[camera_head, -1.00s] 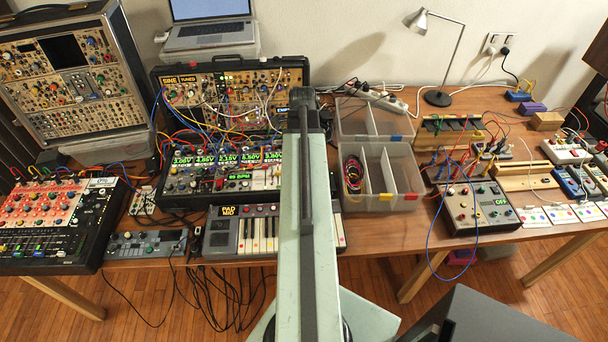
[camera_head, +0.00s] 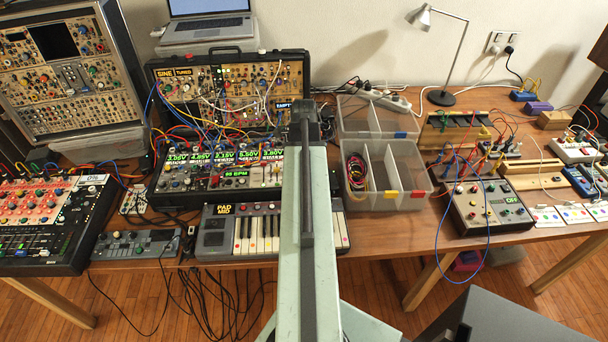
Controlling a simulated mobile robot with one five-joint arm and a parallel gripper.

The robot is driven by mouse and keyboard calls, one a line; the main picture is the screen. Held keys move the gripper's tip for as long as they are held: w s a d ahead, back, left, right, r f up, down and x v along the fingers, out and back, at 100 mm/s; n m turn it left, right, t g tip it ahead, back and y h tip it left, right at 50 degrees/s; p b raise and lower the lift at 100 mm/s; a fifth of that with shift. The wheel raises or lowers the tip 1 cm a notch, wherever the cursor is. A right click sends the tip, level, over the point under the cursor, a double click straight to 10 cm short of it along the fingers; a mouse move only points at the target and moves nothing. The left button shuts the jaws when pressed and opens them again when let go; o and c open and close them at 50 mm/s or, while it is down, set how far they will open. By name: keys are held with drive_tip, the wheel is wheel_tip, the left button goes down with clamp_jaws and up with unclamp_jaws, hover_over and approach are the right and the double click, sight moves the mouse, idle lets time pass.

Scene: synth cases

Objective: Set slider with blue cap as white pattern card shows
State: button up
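White pattern cards with small coloured dots lie in a row at the right front of the table, the leftmost card (camera_head: 546,217) beside the grey control box. The row runs to the picture's right edge. Their patterns are too small to read. A mixer (camera_head: 45,225) with red panels and a lower bank of sliders sits at the far left. I cannot make out which slider has a blue cap. My gripper does not show.
A grey control box (camera_head: 488,207) with a blue cable loop stands at the right. Clear divided bins (camera_head: 385,200) stand right of my arm. A small grey unit (camera_head: 135,244) lies by the left front edge. Cables hang below the table. Bare wood (camera_head: 445,257) shows along the front right.

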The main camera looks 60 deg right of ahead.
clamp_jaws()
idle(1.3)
